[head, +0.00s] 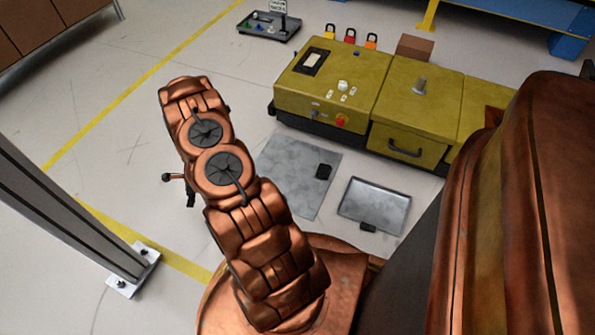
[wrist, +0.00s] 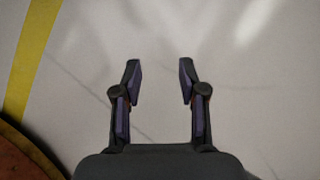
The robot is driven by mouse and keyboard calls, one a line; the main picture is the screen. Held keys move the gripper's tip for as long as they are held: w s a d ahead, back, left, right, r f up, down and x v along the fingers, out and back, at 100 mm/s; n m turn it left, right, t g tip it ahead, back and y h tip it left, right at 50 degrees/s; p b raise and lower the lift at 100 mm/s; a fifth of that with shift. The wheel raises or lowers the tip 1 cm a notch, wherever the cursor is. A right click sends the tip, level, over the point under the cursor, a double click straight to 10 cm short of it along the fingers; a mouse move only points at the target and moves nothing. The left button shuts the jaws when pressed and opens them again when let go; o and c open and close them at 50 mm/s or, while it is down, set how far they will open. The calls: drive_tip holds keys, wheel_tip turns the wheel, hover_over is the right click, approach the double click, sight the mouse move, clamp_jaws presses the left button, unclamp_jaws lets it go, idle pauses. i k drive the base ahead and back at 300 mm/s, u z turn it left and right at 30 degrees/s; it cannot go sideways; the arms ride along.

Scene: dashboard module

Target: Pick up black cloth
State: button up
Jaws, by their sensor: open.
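I cannot make out a sure black cloth. In the head view a small black item (head: 323,171) lies on the grey mat (head: 290,165) on the floor. Another small dark item (head: 368,227) sits at the near edge of the shallow metal tray (head: 375,200). Both are too small to tell if they are cloth. My gripper (wrist: 160,78) is open and empty in the wrist view, over bare floor. In the head view my arm mostly hides the gripper, left of the mat.
A yellow dashboard module (head: 335,85) with switches, padlocks and a drawer stands behind the mat. A black tray (head: 268,27) with small parts lies at the back. A grey post (head: 75,215) stands at left.

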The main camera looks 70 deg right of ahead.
sight(324, 171)
drive_tip(key=u, duration=0.05)
drive_tip(key=k, duration=1.1)
drive_tip(key=z, duration=1.15)
drive_tip(key=i, duration=0.5)
drive_tip(key=z, duration=0.05)
